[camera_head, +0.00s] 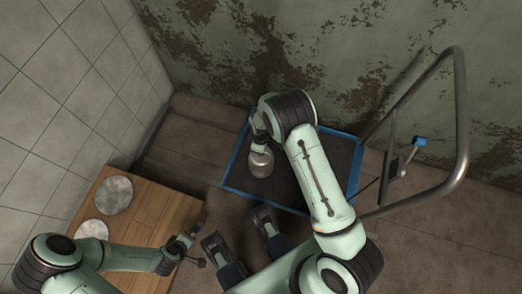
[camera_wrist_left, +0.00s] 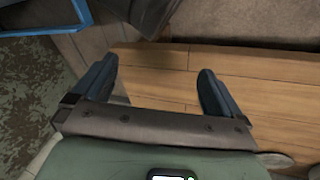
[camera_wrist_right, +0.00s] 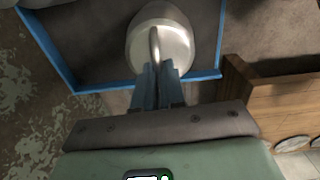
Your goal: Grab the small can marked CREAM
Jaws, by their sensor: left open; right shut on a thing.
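A metal can (camera_head: 261,162) with a pale lid and a bar-like handle on top is inside the blue-edged tray. It shows larger in the right wrist view (camera_wrist_right: 175,48). No CREAM marking can be read on it. My right gripper (camera_wrist_right: 157,72) is shut on the can's handle (camera_wrist_right: 155,44); in the head view the arm largely hides its fingers. Whether the can touches the tray floor is unclear. My left gripper (camera_wrist_left: 156,78) is open and empty, near the right side of the wooden table (camera_head: 160,205).
The blue-edged tray (camera_head: 228,172) belongs to a cart with a curved metal rail (camera_head: 462,120) at the right. Two pale round discs (camera_head: 114,194) (camera_head: 92,230) lie on the wooden table. A tiled wall stands left, a peeling wall behind.

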